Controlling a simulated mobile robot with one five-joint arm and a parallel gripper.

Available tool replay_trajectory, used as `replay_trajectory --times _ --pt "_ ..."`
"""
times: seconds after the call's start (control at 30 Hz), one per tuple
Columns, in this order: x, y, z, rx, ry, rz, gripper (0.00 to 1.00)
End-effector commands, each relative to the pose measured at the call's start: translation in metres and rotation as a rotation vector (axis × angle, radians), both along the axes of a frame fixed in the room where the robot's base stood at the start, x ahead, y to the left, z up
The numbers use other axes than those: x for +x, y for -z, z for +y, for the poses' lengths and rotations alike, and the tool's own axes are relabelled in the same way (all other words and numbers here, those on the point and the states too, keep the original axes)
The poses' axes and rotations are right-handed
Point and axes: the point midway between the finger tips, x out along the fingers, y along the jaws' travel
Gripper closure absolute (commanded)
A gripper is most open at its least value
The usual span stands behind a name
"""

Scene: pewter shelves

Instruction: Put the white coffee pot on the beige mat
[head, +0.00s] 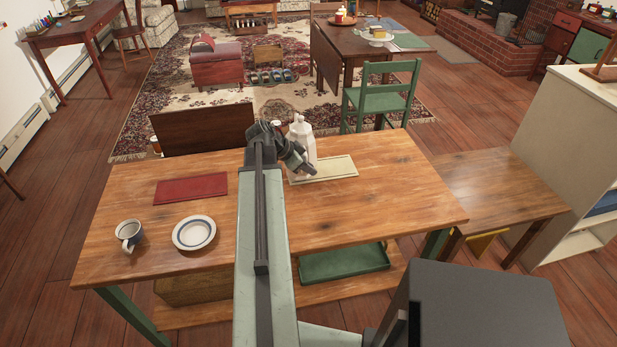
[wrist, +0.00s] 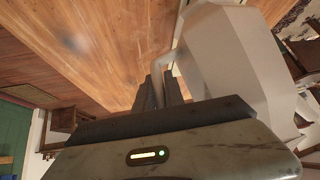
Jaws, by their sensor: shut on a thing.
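The white coffee pot (head: 301,142) stands upright, at or just above the left part of the beige mat (head: 333,169), near the back of the wooden table. I cannot tell whether its base touches the mat. My gripper (head: 310,170) is at the pot's near side and is shut on it. In the wrist view the pot (wrist: 228,62) is large on the right, and my gripper's fingers (wrist: 160,88) are closed at its handle. My arm hides part of the table in the head view.
A red mat (head: 190,188) lies at the table's left. A mug (head: 129,234) and a plate with a blue ring (head: 194,233) stand at the front left. A green chair (head: 385,97) is behind the table. The table's right part is clear.

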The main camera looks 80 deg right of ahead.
Motion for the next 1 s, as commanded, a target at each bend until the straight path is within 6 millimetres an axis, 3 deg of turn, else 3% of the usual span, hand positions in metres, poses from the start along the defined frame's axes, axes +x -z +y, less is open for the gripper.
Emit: replay_trajectory --times 0.03,0.17,0.4,0.43,0.5,0.83,1.0 --pt "0.000 0.014 0.000 -0.002 0.000 0.001 1.00" --pt "0.000 0.032 0.000 -0.003 -0.001 0.001 1.00" --pt "0.001 0.029 0.000 -0.001 -0.001 0.000 1.00" --pt "0.001 0.030 0.000 0.002 -0.002 -0.001 0.78" --pt "0.001 0.030 0.000 0.002 -0.002 -0.001 0.65" --pt "0.003 0.026 0.002 0.001 -0.002 0.000 0.65" --pt "0.016 -0.004 0.014 0.001 -0.005 0.000 0.65"
